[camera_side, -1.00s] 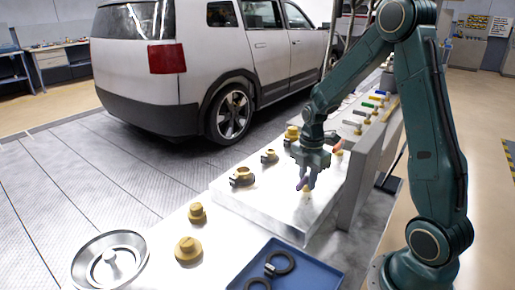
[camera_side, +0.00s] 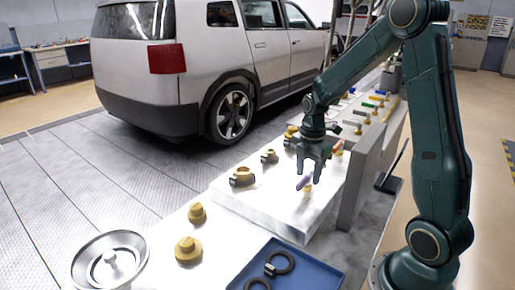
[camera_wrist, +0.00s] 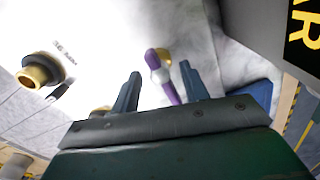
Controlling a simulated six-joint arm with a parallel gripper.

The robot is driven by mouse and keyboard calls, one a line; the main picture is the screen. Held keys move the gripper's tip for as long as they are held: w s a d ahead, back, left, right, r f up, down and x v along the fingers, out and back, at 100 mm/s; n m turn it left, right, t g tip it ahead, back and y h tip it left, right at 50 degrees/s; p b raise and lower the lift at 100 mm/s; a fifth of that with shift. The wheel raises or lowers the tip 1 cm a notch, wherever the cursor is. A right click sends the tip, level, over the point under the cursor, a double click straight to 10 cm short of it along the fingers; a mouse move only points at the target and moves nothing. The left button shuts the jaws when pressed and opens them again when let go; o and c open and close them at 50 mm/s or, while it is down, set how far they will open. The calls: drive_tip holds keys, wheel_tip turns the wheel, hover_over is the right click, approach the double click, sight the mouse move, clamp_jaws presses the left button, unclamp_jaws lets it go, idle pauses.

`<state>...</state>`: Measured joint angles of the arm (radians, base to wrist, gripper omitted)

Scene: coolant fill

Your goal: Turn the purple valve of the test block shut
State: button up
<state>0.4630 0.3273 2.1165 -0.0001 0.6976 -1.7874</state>
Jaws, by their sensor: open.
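The purple valve (camera_side: 304,183) sits on a brass stem near the front right of the silver test block (camera_side: 268,208). In the wrist view the purple handle (camera_wrist: 166,83) shows as a slim lever, tilted, running down between the two fingers. My gripper (camera_side: 315,172) points down just above the valve. In the wrist view my gripper (camera_wrist: 160,82) has its fingers spread on either side of the handle, with clear gaps and no visible contact. It holds nothing.
An orange-red handled valve (camera_side: 337,146) stands behind my gripper. Brass fittings (camera_side: 242,177) line the block's left side. A blue tray (camera_side: 290,268) with black rings and a round metal dish (camera_side: 110,262) are in front. The block's middle is clear.

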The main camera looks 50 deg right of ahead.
sight(308, 174)
wheel_tip(308, 174, up, 11)
drive_tip(key=shift+r, duration=0.15)
idle(0.4)
drive_tip(key=s+a+r+m+t, duration=0.2)
drive_tip(key=s+a+m, duration=0.5)
drive_tip(key=a, duration=0.1)
drive_tip(key=s+a+r+m+t, duration=0.3)
drive_tip(key=s+a+m, duration=0.5)
drive_tip(key=shift+a+r+t, duration=0.25)
drive_tip(key=shift+t, duration=0.05)
drive_tip(key=shift+r, duration=0.1)
idle(0.6)
